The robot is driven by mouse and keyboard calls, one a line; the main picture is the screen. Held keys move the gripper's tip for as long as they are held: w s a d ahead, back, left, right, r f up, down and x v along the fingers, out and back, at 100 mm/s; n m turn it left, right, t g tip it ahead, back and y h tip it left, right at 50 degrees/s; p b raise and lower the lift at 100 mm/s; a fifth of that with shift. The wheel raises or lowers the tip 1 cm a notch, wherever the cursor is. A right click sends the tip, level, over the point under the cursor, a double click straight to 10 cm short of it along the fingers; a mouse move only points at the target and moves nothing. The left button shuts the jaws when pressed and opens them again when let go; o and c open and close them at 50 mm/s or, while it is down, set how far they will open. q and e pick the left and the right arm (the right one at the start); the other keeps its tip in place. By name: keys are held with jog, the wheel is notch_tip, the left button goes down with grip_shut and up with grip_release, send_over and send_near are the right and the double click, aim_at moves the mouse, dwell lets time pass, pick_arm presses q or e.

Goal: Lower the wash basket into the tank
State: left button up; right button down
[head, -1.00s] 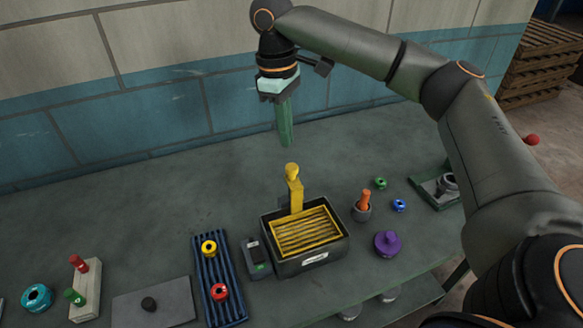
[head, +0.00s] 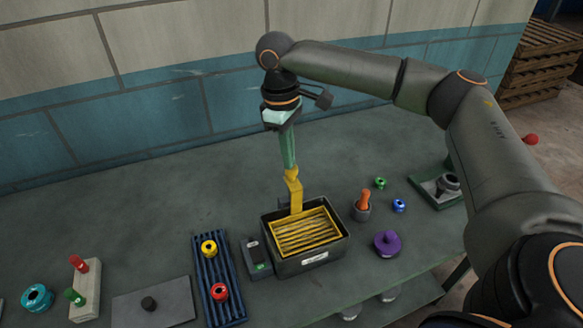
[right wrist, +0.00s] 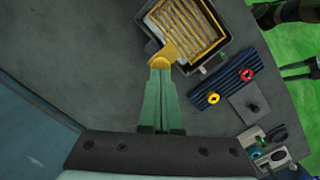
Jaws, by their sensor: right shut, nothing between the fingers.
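The yellow wash basket (head: 305,232) sits within the dark open-topped tank (head: 290,268), its ribbed floor showing and its rim near the tank's rim. Its upright yellow handle (head: 295,194) rises at the back side. My right gripper (head: 290,167) has long green fingers, shut and empty, pointing down with the tips right at the handle's top. How deep the basket sits is hard to tell. My left gripper is not in view.
A small dark device (head: 257,256) stands close left of the tank. A blue ribbed tray (head: 215,290) holds yellow and red rings. An orange-handled pot (head: 361,207) and a purple knob (head: 387,244) stand to the right. The bench behind the tank is clear.

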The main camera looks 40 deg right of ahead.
notch_tip(320, 180, down, 5)
jog(key=w, duration=0.1)
jog(key=w+a+r, duration=0.1)
jog(key=shift+w+a+r, duration=0.15)
jog(key=shift+w, duration=0.15)
dwell(0.3)
notch_tip(320, 180, up, 12)
jog(key=r, duration=0.1)
send_over(289, 173)
jog(key=w+a, duration=0.1)
jog(key=w, duration=0.4)
jog(key=shift+f, duration=0.25)
